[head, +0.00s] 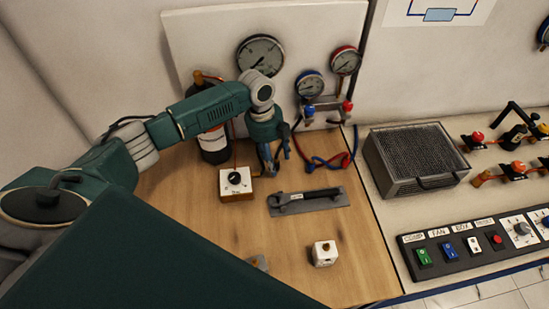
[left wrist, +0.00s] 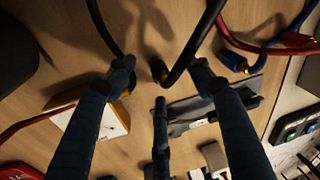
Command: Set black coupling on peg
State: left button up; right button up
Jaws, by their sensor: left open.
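My left gripper (head: 276,163) is open above the back of the wooden bench, between the gauge board and the wrench plate. In the left wrist view its three fingers (left wrist: 162,80) are spread around the end of a black hose. I cannot tell which part is the peg; a small white block (head: 323,254) with a brass fitting stands at the bench front.
A white-topped knob box (head: 237,183) stands left of the gripper. A wrench lies on a grey plate (head: 335,199). Red and blue hoses (head: 332,163) lie to the right, below the gauges (head: 310,84). A mesh-topped box (head: 415,155) stands further right. Bare wood surrounds the white block.

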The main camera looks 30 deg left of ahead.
pick_arm(q)
notch_tip(320, 180, up, 12)
jog(key=a, duration=0.1)
jog(key=shift+s+a+f, duration=0.25)
jog(key=shift+a, duration=0.15)
